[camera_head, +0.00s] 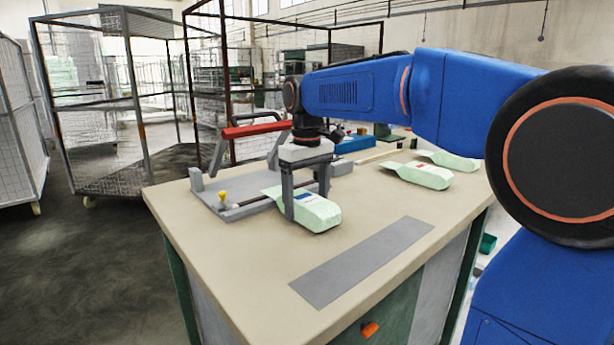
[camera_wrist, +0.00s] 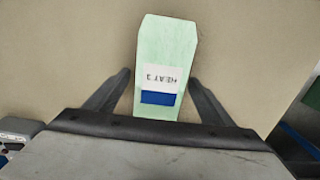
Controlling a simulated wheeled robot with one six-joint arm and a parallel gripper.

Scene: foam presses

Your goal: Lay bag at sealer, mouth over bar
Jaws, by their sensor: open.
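A pale green bag (camera_head: 320,215) with a white and blue label lies on the bench at the front right of the sealer (camera_head: 245,182). Its narrow flared end points at the sealer and appears to reach the right end of the low bar (camera_head: 247,210); the exact overlap is hard to tell. The sealer's red-handled arm (camera_head: 256,130) is raised. My gripper (camera_head: 306,206) is down over the bag, its fingers open on either side. In the wrist view, the bag (camera_wrist: 167,55) lies between the spread fingers (camera_wrist: 160,77), with gaps on both sides; its near end is hidden.
Two more green bags (camera_head: 418,175) (camera_head: 448,160) lie at the bench's right back. A flat grey strip (camera_head: 362,262) lies on the front of the bench (camera_head: 230,262). A blue item (camera_head: 356,144) is behind my gripper. Mesh cages (camera_head: 95,110) stand beyond the bench.

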